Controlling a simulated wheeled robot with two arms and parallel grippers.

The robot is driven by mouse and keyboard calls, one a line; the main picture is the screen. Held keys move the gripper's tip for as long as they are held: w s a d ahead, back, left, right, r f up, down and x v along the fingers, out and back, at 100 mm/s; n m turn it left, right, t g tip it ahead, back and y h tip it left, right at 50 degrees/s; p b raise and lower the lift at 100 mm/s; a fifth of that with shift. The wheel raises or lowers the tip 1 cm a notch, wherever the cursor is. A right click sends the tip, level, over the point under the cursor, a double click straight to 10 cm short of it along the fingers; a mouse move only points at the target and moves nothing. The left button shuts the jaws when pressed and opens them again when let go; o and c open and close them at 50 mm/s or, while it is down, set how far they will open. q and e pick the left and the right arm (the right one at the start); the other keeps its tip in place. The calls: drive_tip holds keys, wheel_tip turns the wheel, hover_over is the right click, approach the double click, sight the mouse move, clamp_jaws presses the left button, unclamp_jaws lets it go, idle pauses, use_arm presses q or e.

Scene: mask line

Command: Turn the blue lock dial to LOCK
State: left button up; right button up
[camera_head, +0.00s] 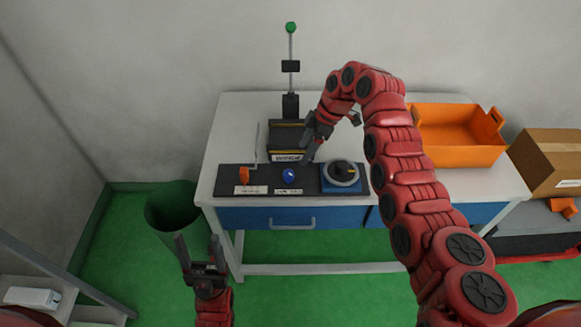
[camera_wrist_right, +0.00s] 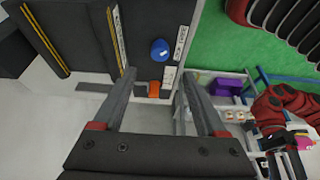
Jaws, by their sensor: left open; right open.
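The blue lock dial (camera_head: 289,175) sits on a dark panel (camera_head: 264,173) along the front of the white table, with a white label in front of it. In the right wrist view the blue dial (camera_wrist_right: 160,51) shows beyond the fingertips, a little above the gap between them. My right gripper (camera_head: 308,152) is open and empty, just behind and to the right of the dial, apart from it. Its two fingers (camera_wrist_right: 156,75) are spread in the wrist view. My left gripper (camera_head: 198,248) is open and empty, low in front of the table's left end.
An orange bin (camera_head: 455,135) is at right; a green bucket (camera_head: 172,208) stands on the floor.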

sight(290, 173)
drive_tip(key=p+x, duration=0.1)
drive_tip(key=x, duration=0.9)
drive_tip(key=shift+a+f, duration=0.15)
drive_tip(key=shift+f, duration=0.25)
clamp_jaws()
